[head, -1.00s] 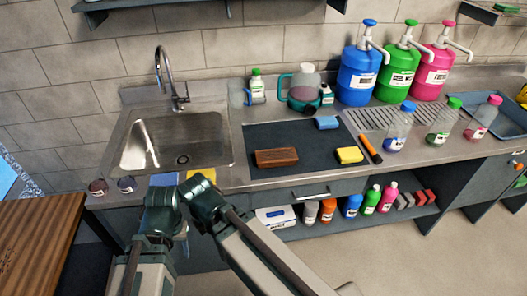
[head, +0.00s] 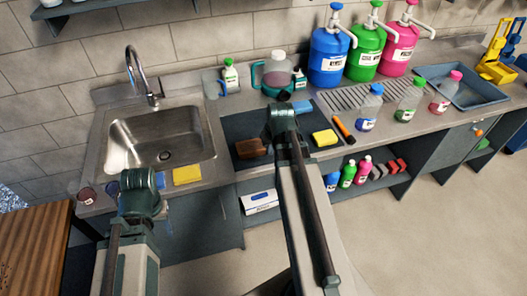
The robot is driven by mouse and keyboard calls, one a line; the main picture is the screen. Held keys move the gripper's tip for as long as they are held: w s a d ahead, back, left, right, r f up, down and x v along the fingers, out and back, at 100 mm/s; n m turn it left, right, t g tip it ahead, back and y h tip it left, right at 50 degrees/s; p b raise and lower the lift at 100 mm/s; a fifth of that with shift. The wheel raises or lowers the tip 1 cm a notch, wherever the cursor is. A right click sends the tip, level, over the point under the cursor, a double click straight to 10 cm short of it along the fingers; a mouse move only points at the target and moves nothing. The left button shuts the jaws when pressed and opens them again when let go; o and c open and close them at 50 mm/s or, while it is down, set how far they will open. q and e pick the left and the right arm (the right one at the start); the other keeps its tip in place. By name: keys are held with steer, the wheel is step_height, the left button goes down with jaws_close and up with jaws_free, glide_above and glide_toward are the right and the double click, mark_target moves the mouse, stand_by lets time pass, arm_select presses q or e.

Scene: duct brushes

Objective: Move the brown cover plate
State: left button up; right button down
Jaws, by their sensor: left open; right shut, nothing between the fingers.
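I see no flat brown plate that I can name for sure; the clearest brown item is a wood-brown block (head: 250,148) on the dark mat (head: 240,126) right of the sink. My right gripper (head: 281,120) is at the block's right end, over the mat, shut and empty. My own arm covers part of the mat there, and I cannot tell whether the gripper touches the block. My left gripper (head: 138,190) is open and low, at the counter's front edge below the sink. Its fingertips are mostly hidden by the wrist.
A yellow sponge (head: 324,138), an orange-handled tool (head: 342,127) and a blue sponge (head: 301,107) lie right of the block. A yellow cloth (head: 187,174) lies at the front edge. The sink (head: 160,140) is empty. Pump jugs (head: 328,55) stand behind; bottles (head: 368,108) stand right.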

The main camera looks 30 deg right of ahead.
mark_target(248, 126)
steer(key=b+x, duration=0.9)
steer(key=x, duration=0.1)
steer(key=shift+f+b, duration=0.15)
steer(key=shift+b, duration=0.25)
steer(key=w, duration=0.3)
steer(key=shift+w+d, duration=0.25)
steer(key=shift+d, duration=0.1)
steer(key=shift+w, duration=0.2)
steer(key=w+d, duration=0.1)
steer(key=w, duration=0.5)
steer(key=w+d, duration=0.1)
steer(key=w, duration=0.6)
steer(key=w+d, duration=0.1)
steer(key=w, duration=0.5)
steer(key=shift+w+d, duration=0.25)
steer(key=shift+d, duration=0.15)
steer(key=shift+s, duration=0.1)
